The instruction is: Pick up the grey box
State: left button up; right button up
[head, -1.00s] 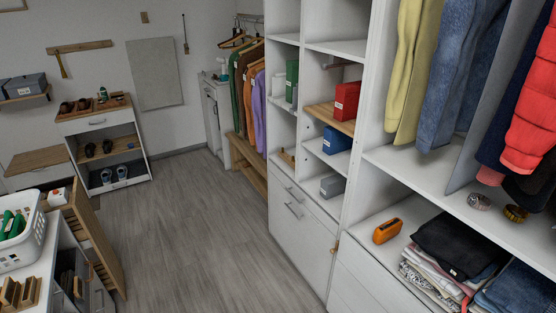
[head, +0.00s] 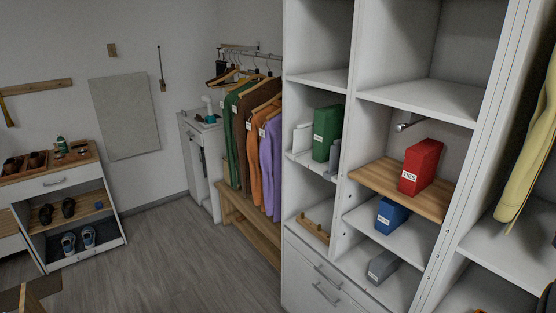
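The grey box (head: 382,266) is small and has a white label on its front. It lies on the lowest open shelf of the right cubby column, below the blue box (head: 391,215). Neither of my grippers shows in the head view, so nothing is seen touching the grey box. A second greyish item (head: 334,157) is partly visible beside the green box (head: 326,133) in the left column.
A red box (head: 421,167) stands on a wooden shelf board (head: 378,178) above the blue box. Drawers with handles (head: 327,275) lie below the cubbies. The grey floor (head: 190,265) in front is clear. Clothes hang on a rack (head: 255,145) at the back.

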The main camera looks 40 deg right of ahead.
aim_at(382, 266)
jog(key=i+z, duration=0.3)
jog(key=i+j+z, duration=0.3)
jog(key=i, duration=0.15)
jog(key=i+j+z, duration=0.15)
jog(key=i+z, duration=0.15)
jog(key=i+j+z, duration=0.55)
jog(key=z, duration=0.25)
jog(key=i+j+z, duration=0.2)
jog(key=j+z, duration=0.2)
jog(key=i+j+z, duration=0.1)
jog(key=j+z, duration=0.3)
jog(key=j, duration=0.2)
